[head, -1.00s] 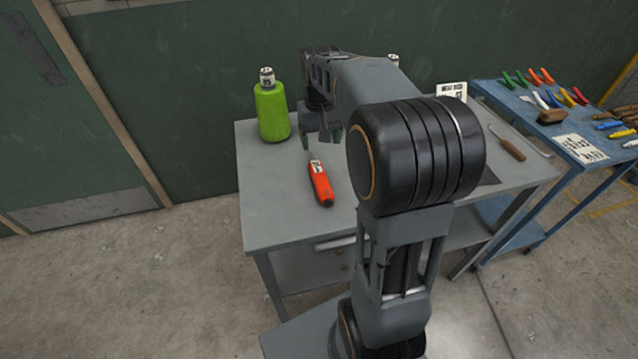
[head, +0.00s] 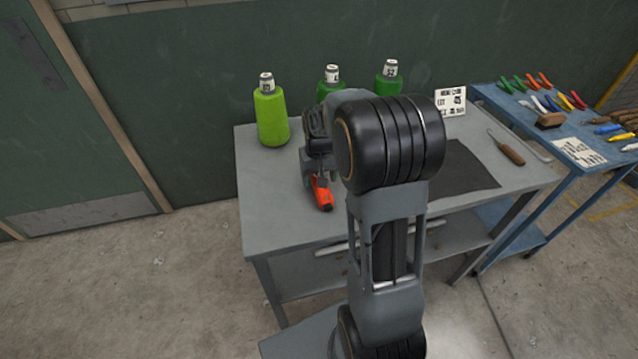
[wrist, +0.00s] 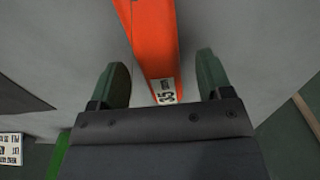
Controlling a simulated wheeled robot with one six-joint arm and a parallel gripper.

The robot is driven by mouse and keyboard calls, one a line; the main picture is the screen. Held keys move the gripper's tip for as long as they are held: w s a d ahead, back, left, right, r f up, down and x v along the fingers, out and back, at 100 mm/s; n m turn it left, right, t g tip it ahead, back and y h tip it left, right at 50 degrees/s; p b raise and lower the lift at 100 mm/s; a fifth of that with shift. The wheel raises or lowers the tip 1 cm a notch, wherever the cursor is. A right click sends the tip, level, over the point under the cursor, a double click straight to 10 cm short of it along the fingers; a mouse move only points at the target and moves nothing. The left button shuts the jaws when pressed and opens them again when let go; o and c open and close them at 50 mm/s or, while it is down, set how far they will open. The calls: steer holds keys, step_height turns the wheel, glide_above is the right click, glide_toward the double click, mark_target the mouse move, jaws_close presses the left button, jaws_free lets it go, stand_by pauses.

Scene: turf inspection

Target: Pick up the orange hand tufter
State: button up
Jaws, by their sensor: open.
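The orange hand tufter (head: 323,196) lies on the grey workbench (head: 265,215), left of its middle. In the head view my gripper (head: 321,178) is low over its far end, and my arm hides that end. In the wrist view the tufter's orange body (wrist: 150,38) with a white number label runs down between the two green fingers of my gripper (wrist: 162,82). The fingers are apart, one on each side of it, with a gap showing on both sides. I cannot tell how far above the bench the fingertips are.
A light green cone bottle (head: 271,117) stands at the back left of the bench, with two darker green ones behind my arm. A dark mat (head: 462,170) and a wooden-handled hook tool (head: 508,150) lie to the right. A blue cart (head: 560,150) holds several tools.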

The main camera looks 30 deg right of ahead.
steer(key=shift+f, duration=0.8)
jaws_close()
steer(key=shift+r, duration=0.1)
